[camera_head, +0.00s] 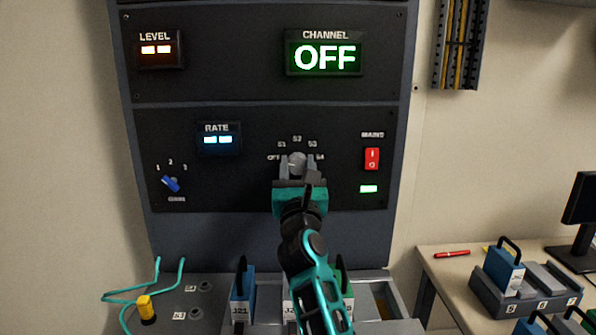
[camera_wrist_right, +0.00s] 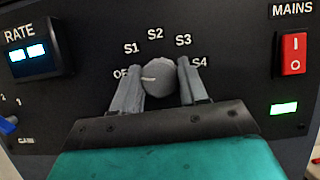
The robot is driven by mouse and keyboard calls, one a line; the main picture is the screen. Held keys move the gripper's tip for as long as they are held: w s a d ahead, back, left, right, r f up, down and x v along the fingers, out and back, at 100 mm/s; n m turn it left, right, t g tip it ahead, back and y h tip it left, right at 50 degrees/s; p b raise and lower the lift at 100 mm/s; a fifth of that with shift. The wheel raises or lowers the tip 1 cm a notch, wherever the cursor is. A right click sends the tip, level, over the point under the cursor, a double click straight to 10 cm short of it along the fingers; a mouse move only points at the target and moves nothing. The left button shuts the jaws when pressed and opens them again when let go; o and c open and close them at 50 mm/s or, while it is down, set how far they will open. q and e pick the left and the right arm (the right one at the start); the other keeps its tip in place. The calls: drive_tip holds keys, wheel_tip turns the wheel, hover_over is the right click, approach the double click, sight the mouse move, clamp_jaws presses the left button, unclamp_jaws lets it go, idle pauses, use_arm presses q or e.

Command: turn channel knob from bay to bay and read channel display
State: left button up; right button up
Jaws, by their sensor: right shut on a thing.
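The channel knob (camera_head: 297,163) is a round grey knob on the dark panel, with marks OFF, S1, S2, S3 and S4 around it. My right gripper (camera_head: 298,170) is shut on it. In the right wrist view the knob (camera_wrist_right: 158,78) sits between the two grey fingers (camera_wrist_right: 160,88), and its light pointer line points left, toward the OFF mark. The channel display (camera_head: 324,56) above reads OFF in green. My left gripper is not in view.
On the panel are the LEVEL display (camera_head: 156,49), RATE display (camera_head: 218,140), blue gain knob (camera_head: 171,184) and red mains switch (camera_head: 372,158) with a lit green lamp (camera_head: 369,189).

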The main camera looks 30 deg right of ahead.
drive_tip(key=m+g+h+b, duration=0.1)
drive_tip(key=m+b, duration=0.1)
drive_tip(key=m+h+b, duration=0.1)
drive_tip(key=m+b, duration=0.1)
drive_tip(key=m, duration=0.1)
drive_tip(key=shift+f+g, duration=0.15)
drive_tip(key=shift+g, duration=0.25)
drive_tip(key=m+g+h+b, duration=0.1)
drive_tip(key=m+b, duration=0.1)
drive_tip(key=m, duration=0.1)
drive_tip(key=shift+m+g+h+b, duration=0.35)
drive_tip(key=shift+m+b, duration=0.25)
drive_tip(key=shift+m, duration=0.3)
drive_tip(key=shift+r+m+g, duration=0.25)
drive_tip(key=shift+m, duration=0.05)
drive_tip(key=o, duration=1.1)
drive_tip(key=shift+c, duration=0.2)
drive_tip(key=shift+f, duration=0.1)
